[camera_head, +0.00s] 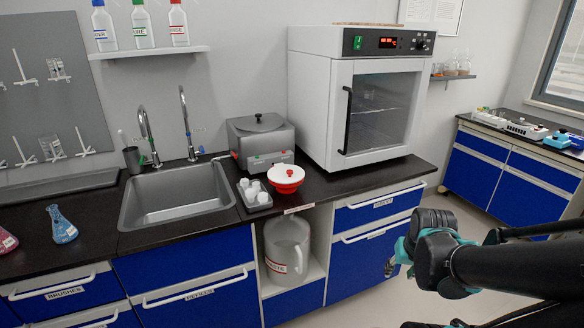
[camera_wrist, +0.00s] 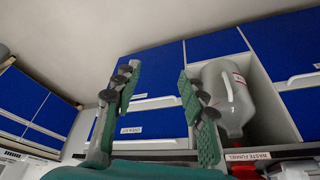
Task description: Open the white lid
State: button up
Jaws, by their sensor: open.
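The white lid (camera_head: 286,171) is a shallow round cover with a small knob. It sits closed on a red funnel (camera_head: 289,187) near the counter's front edge. My gripper (camera_head: 394,258) is in front of the blue drawers, right of the funnel and lower than it, well apart from the lid. In the wrist view, my gripper (camera_wrist: 158,82) has its two green-padded fingers spread wide with nothing between them. A red piece, probably the funnel, shows at that view's bottom edge, and the lid cannot be made out there.
A tray of white cups (camera_head: 255,196) stands left of the funnel, with a grey water bath (camera_head: 262,145) behind. A white oven (camera_head: 340,100) stands to the right. A waste jug (camera_head: 287,248) is below the funnel. The sink (camera_head: 172,198) is at left.

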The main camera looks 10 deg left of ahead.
aim_at(282, 173)
jog(key=i+j+u, duration=0.15)
jog(key=i, duration=0.25)
jog(key=i+u, duration=0.15)
jog(key=i, duration=0.25)
jog(key=l+u, duration=0.4)
jog(key=l, duration=0.85)
jog(key=i+l, duration=0.05)
